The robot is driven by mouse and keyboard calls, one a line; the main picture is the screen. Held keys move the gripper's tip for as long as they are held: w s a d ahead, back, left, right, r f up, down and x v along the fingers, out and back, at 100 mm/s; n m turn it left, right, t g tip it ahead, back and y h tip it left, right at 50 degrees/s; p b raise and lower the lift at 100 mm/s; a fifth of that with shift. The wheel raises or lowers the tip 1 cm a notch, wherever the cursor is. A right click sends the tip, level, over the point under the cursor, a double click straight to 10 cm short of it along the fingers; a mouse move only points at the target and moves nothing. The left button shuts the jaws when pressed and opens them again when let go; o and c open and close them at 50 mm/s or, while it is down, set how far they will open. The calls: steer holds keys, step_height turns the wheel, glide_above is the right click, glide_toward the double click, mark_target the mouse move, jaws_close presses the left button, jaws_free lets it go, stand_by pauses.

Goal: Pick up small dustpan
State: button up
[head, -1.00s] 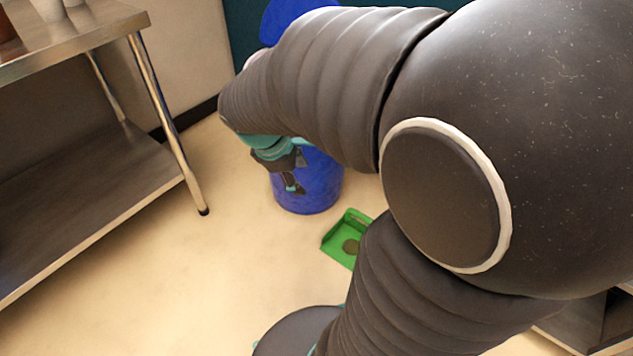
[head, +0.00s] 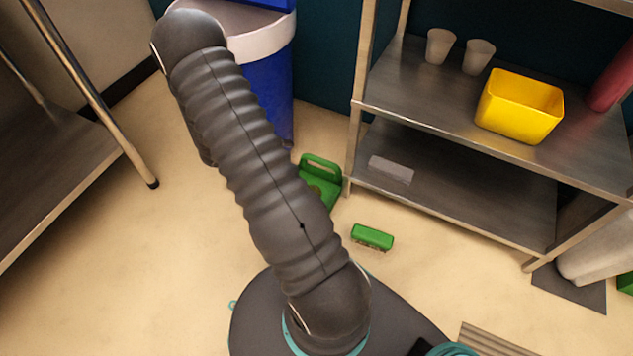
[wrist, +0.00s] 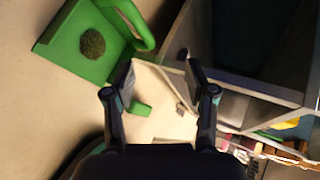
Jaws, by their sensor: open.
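The small green dustpan (head: 322,184) lies on the floor beside the front left leg of the metal shelf, partly hidden by my arm in the head view. In the wrist view the dustpan (wrist: 75,52) is at the upper left, with its looped handle towards the right and a dark round clump (wrist: 92,43) in its pan. My gripper (wrist: 160,75) is open and empty in the wrist view, its fingertips to the right of and below the dustpan, apart from it. My gripper is hidden in the head view.
A green brush (head: 372,237) lies on the floor near the shelf (head: 440,200). A blue bin (head: 268,85) stands behind my arm. A metal table (head: 60,170) is at the left. The floor between table and dustpan is clear.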

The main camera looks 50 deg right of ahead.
mark_target(312, 159)
steer(key=d+f+n, duration=0.1)
steer(key=d+f, duration=0.1)
steer(key=f, duration=0.1)
steer(key=s+d+f+n+b, duration=0.1)
steer(key=d+f, duration=0.2)
steer(key=f, duration=0.1)
steer(key=d+f+n, duration=0.2)
steer(key=d+f, duration=0.1)
steer(key=f, duration=0.1)
steer(key=shift+s+t+b, duration=0.2)
steer(key=shift+t+b, duration=0.1)
steer(key=shift+w+b+x, duration=0.15)
steer(key=shift+b+x, duration=0.15)
steer(key=shift+x, duration=1.2)
steer(key=shift+w+b+x, duration=0.2)
steer(key=shift+b+x, duration=0.1)
steer(key=shift+x, duration=1.2)
steer(key=shift+r, duration=0.1)
jaws_close()
